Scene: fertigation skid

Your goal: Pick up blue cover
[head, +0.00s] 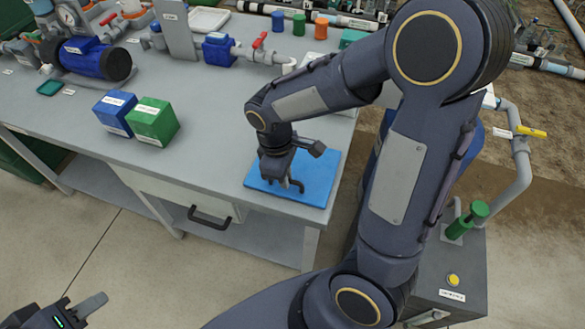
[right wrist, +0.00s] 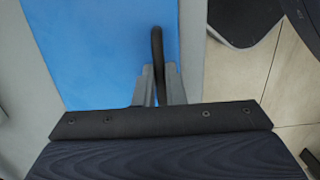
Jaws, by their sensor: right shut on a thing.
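The blue cover (head: 312,180) is a flat blue panel with a dark handle, lying at the front right corner of the grey bench. It also shows in the right wrist view (right wrist: 90,45). My right gripper (head: 287,182) is over the cover, and its fingers are closed on the dark handle (right wrist: 157,50), as the right wrist view shows. I cannot tell whether the cover is lifted off the bench. My left gripper (head: 82,312) is at the bottom left of the head view, low over the floor and away from the bench. Its fingers are only partly in view.
A blue box (head: 114,112) and a green box (head: 152,122) stand on the bench left of the cover. A blue pump (head: 95,58) and pipework with a red-handled valve (head: 260,42) are farther back. A drawer handle (head: 210,218) juts from the bench front. A grey cabinet (head: 455,280) stands at right.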

